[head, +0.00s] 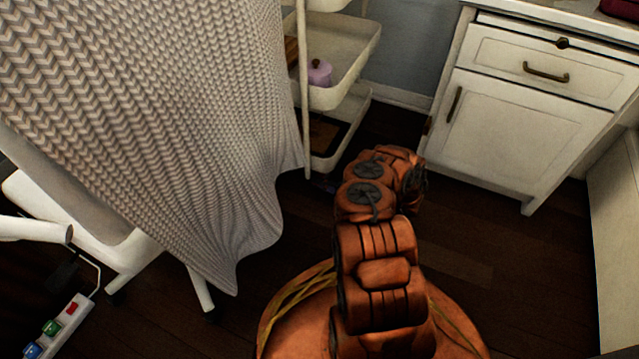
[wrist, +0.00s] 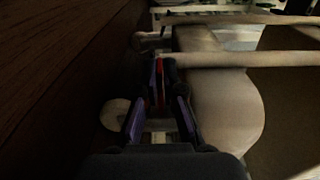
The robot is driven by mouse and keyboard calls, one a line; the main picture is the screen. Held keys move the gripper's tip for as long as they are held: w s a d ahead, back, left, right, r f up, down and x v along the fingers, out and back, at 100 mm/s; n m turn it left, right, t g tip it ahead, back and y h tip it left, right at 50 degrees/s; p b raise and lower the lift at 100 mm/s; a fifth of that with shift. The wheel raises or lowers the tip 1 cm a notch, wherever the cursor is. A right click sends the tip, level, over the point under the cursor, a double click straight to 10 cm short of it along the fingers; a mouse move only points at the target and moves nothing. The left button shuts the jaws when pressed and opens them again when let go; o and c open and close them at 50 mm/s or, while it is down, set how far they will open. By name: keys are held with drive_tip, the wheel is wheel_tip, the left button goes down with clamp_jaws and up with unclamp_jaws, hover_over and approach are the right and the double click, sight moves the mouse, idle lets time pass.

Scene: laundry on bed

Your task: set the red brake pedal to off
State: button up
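A narrow red part (wrist: 160,82) shows in the wrist view, between or just beyond the dark tips of my gripper (wrist: 163,90). It may be the red brake pedal, but the view is too dark and small to be sure or to read its position. The two fingers with purple-tinted pads converge towards the red part. I cannot tell whether they touch it. In the head view my arm reaches towards the foot of a white tiered cart (head: 345,140), and its gripper is hidden there. A dark caster (head: 325,184) shows faintly under the cart.
A knitted blanket (head: 170,110) hangs at the left over white furniture. A white cabinet (head: 520,120) stands at the right. A power strip (head: 62,325) lies lower left. Dark wooden floor (head: 510,270) is clear at right. Pale rails and rounded parts (wrist: 225,105) crowd the wrist view.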

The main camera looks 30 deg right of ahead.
drive_tip(key=o, duration=0.4)
drive_tip(key=v, duration=1.2)
drive_tip(key=shift+f, duration=0.1)
